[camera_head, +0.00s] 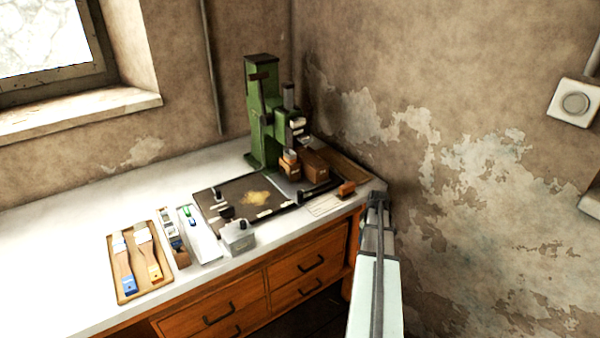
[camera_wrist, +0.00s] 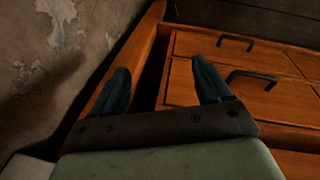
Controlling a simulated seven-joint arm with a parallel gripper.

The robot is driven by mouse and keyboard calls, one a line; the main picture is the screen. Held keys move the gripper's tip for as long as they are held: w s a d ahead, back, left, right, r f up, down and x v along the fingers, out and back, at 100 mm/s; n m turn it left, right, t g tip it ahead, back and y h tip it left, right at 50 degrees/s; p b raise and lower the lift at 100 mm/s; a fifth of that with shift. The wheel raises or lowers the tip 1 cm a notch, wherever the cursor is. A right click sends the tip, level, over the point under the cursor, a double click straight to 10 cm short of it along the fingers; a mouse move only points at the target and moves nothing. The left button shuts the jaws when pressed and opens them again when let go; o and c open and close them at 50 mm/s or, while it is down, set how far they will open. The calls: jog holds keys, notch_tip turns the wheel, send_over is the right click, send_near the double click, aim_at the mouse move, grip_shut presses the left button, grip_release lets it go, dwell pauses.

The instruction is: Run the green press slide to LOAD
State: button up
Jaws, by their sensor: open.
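The green press (camera_head: 258,120) stands upright at the back right of the white bench, near the room corner. Its slide and label markings are too small to read in the head view, so I cannot tell the slide's position. A dark handle-like part (camera_head: 260,76) shows near the top of the column. My gripper shows in the wrist view (camera_wrist: 162,88) with two dark fingers spread apart and nothing between them. It faces the wooden drawers. In the head view my arm rises at the right front corner of the bench, apart from the press.
Small brown boxes (camera_head: 314,163) stand at the press foot. A dark mat (camera_head: 232,190) lies in front. A grey box (camera_head: 238,237), a white container (camera_head: 200,236) and a brush tray (camera_head: 128,290) line the front. Drawers (camera_wrist: 218,92) are below; the peeling wall (camera_head: 480,180) is close on the right.

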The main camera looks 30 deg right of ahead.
jog(key=s+a+r+n+t+y, duration=0.2)
jog(key=a+r, duration=0.1)
jog(key=r, duration=1.1)
jog(key=s+a+r+n+t+y, duration=0.1)
jog(key=a+r+n+t, duration=0.1)
jog(key=r, duration=1.3)
jog(key=s+a+r+n+t+y, duration=0.2)
jog(key=a+r, duration=0.1)
jog(key=r, duration=1.1)
jog(key=m+g+h, duration=0.3)
jog(key=m+g, duration=0.5)
jog(key=m, duration=0.1)
send_over(300, 192)
jog(key=f, duration=1.4)
jog(key=shift+s+d, duration=0.2)
jog(key=shift+d, duration=0.15)
jog(key=shift+w+a+f, duration=0.15)
jog(key=shift+a+f, duration=0.05)
jog(key=shift+f, duration=0.05)
jog(key=shift+w+a+f, duration=0.1)
jog(key=shift+f, duration=0.3)
notch_tip(300, 192, down, 9)
jog(key=shift+f, duration=0.1)
jog(key=shift+c, duration=0.4)
